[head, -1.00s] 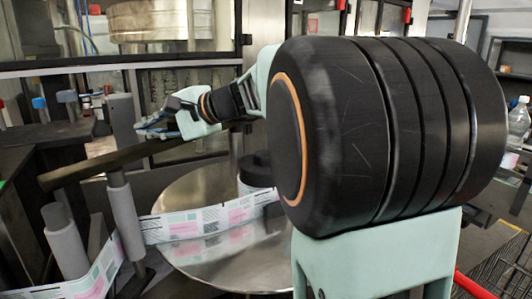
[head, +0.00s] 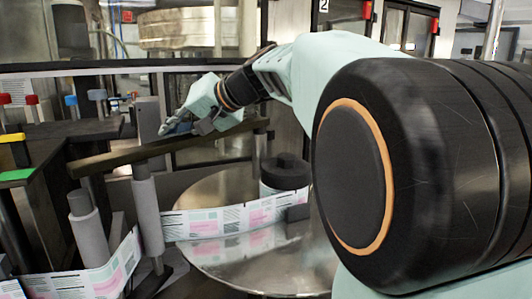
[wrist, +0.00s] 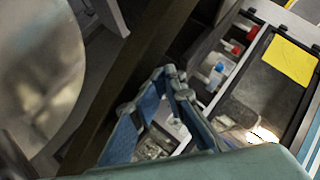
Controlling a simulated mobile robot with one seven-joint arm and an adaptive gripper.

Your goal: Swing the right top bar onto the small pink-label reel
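The top bar (head: 130,154) is a long dark bar slanting over the metal disc, with its right end up near the small dark reel (head: 286,175). In the wrist view the bar (wrist: 125,85) runs diagonally past my fingers. A label strip (head: 235,218) with white and pink panels runs from the reel to the left. My gripper (head: 178,127) is beside the bar's far side, near its middle; contact is unclear. In the wrist view my blue fingers (wrist: 172,78) come nearly together at their tips, with nothing seen between them.
The round metal disc (head: 260,258) lies under the reel. Two grey rollers, one nearer (head: 88,232) and one taller (head: 147,212), stand to the left. Red and blue knobs (head: 72,104) stand back left. My arm hides the right side.

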